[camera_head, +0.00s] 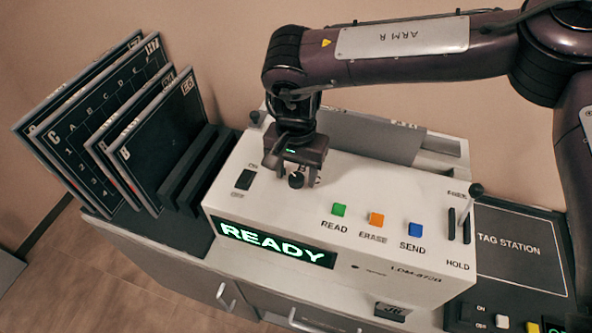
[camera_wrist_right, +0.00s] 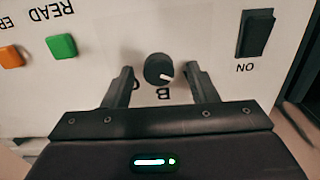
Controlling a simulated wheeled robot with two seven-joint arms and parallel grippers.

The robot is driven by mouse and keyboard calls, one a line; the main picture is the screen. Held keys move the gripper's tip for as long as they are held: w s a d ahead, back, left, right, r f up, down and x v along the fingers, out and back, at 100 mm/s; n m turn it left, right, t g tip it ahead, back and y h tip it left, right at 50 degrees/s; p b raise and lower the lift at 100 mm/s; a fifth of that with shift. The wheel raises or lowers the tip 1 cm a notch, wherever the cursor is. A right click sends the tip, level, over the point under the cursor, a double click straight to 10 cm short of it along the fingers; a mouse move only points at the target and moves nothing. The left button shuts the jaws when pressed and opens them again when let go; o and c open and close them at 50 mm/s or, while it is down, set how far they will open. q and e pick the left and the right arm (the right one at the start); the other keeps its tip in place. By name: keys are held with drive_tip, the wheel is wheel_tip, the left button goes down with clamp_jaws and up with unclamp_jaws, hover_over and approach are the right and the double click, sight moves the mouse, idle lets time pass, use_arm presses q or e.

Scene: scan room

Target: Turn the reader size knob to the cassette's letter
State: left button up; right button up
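The reader is a white sloped console (camera_head: 300,222) with a lit green READY display (camera_head: 275,245). Its small black round knob (camera_head: 296,181) also shows in the right wrist view (camera_wrist_right: 156,66), with a white mark pointing to the lower right there. A letter B is printed below the knob in that view; a letter left of it is partly hidden by a finger. My right gripper (camera_head: 295,177) is open, its fingers apart on either side of the knob. Dark cassettes stand at left: the front one (camera_head: 165,140) bears B and E6, a larger one (camera_head: 95,115) bears C and H7.
Right of the knob are green READ (camera_head: 338,209), orange ERASE (camera_head: 376,219) and blue SEND (camera_head: 415,229) buttons. A black switch (camera_head: 245,179) marked ON is left of it.

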sight(296, 177)
wheel_tip(296, 177, up, 8)
drive_tip(key=shift+f+b, duration=0.15)
drive_tip(key=shift+b, duration=0.5)
drive_tip(key=shift+s, duration=0.1)
